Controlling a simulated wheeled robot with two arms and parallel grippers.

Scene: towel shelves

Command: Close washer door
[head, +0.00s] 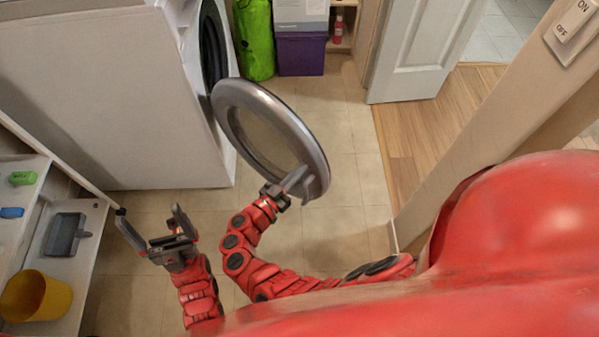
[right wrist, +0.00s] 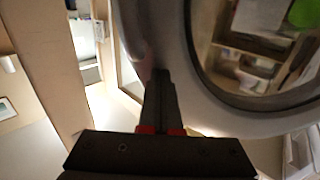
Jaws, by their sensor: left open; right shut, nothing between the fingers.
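The washer door (head: 290,120), a round grey ring with a glass middle, stands swung open from the white washer (head: 130,100). The washer's dark round opening (head: 212,50) shows behind it. My right gripper (head: 298,178) is shut and empty, with its fingers at the door's lower right rim. In the right wrist view the shut fingers (right wrist: 160,90) overlap the door's grey rim (right wrist: 190,95); whether they touch it I cannot tell. My left gripper (head: 150,211) is open and empty, below the washer's front and apart from the door.
A shelf at the left holds a yellow bucket (head: 36,296), a dustpan-like grey item (head: 64,235) and small green and blue items. A green bag (head: 254,38) and a purple bin (head: 301,53) stand behind the door. Tiled floor (head: 345,160) is clear to the door's right.

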